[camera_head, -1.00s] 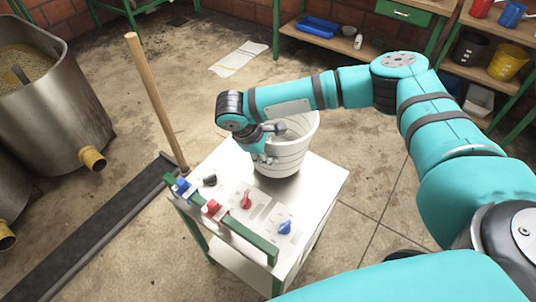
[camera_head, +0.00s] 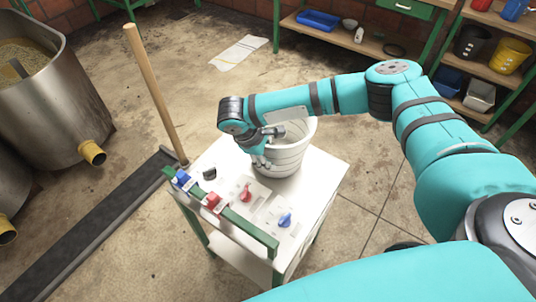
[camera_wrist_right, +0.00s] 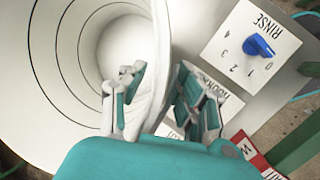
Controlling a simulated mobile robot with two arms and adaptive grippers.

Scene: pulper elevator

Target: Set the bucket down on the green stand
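The white ribbed bucket (camera_head: 288,160) is upright over the white top of the green stand (camera_head: 312,192), towards its back; whether its base touches the top is not clear. My right gripper (camera_head: 262,150) is at the bucket's left rim. In the right wrist view, its fingers (camera_wrist_right: 160,95) straddle the bucket wall (camera_wrist_right: 163,45), one inside and one outside, and look shut on it. The bucket's inside looks empty in that view. My left gripper is not in view.
A blue knob (camera_head: 285,220), a red knob (camera_head: 246,193) and a black knob (camera_head: 209,173) sit on the stand's front part. A wooden pole (camera_head: 152,90) rises at its left. Metal vats (camera_head: 55,120) stand at far left; shelves (camera_head: 345,42) stand behind.

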